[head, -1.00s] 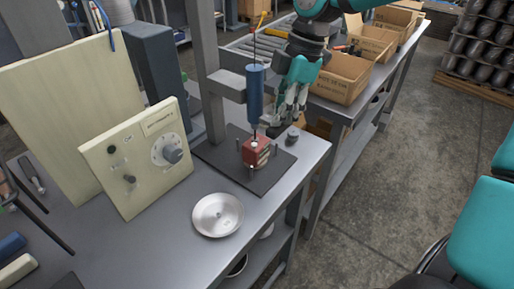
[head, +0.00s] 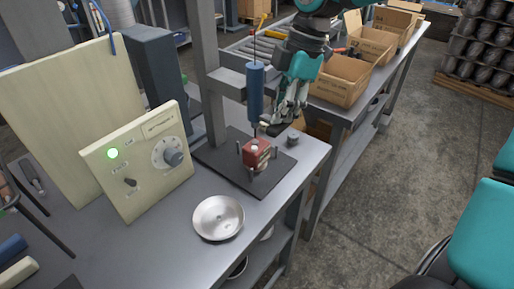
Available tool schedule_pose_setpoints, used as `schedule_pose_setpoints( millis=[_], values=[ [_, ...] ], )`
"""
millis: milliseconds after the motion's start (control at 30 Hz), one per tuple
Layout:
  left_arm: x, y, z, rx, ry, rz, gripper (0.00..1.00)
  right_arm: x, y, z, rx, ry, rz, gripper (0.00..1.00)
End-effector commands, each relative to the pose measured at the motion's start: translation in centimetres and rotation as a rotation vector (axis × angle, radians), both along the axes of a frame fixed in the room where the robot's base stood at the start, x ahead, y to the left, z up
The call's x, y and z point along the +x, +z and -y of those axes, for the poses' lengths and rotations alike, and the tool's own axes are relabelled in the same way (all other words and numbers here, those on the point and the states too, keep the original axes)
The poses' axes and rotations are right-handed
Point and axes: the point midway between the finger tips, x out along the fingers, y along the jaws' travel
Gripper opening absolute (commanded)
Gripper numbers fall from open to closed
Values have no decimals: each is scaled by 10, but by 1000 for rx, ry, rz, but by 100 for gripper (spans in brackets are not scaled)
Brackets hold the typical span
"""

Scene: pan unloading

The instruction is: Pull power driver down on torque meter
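The power driver (head: 255,92) is a blue upright cylinder hanging beside a grey stand, with a thin bit pointing down. The torque meter (head: 257,153) is a small red block with a pale top, on a dark base plate (head: 225,166) among short metal posts. The driver's bit is above the block; I cannot tell whether it touches. My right gripper (head: 272,128) is just right of the driver's lower end, its fingers pointing down. I cannot tell whether its fingers are shut or touch the driver. My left gripper is out of view.
A cream control panel (head: 136,158) with a lit green lamp and a dial stands left. A metal dish (head: 218,217) lies in front on the grey bench. Cardboard boxes (head: 340,80) stand on the bench behind.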

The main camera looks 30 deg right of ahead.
Motion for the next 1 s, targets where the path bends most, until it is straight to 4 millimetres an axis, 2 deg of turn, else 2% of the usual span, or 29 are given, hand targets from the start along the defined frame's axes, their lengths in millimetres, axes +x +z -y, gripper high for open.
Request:
schedule_pose_setpoints(
  millis=[1000],
  values=[
    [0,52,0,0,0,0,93,1,75,0,1,0,2,0]
  ],
)
